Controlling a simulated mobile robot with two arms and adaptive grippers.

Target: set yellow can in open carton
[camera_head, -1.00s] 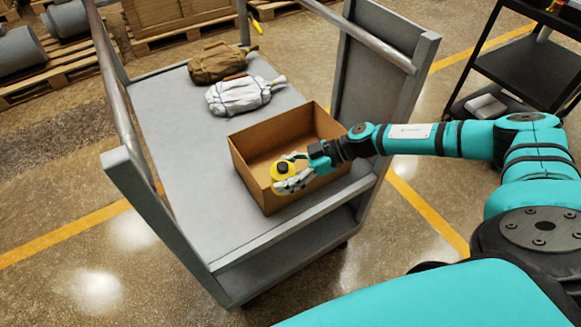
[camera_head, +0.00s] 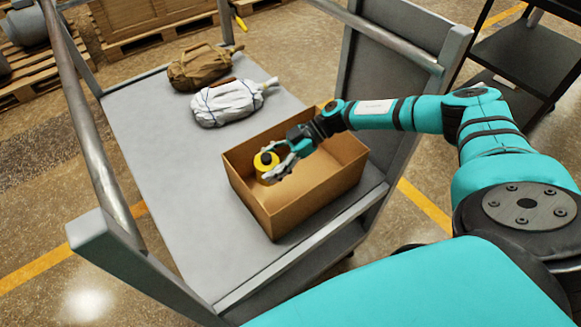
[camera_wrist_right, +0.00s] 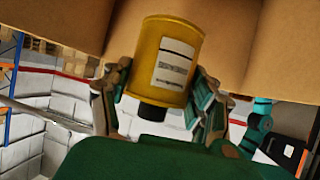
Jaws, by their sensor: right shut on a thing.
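The yellow can (camera_head: 265,161) has a dark cap and shows at the left part of the open carton (camera_head: 310,207). My right gripper (camera_head: 279,166) is shut on the can, reaching in over the carton from the right. In the right wrist view the can (camera_wrist_right: 167,62) sits between the two fingers of the right gripper (camera_wrist_right: 165,95), with a white label facing the camera and the carton's brown wall (camera_wrist_right: 232,30) behind it. Whether the can touches the carton floor I cannot tell. My left gripper is not in view.
The carton stands on a grey cart (camera_head: 165,190) with metal rails (camera_head: 85,110) and an end panel (camera_head: 395,75). A white bundle (camera_head: 228,102) and a brown bundle (camera_head: 203,66) lie behind the carton. The cart's left deck is clear. A dark shelf (camera_head: 510,55) stands at the right.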

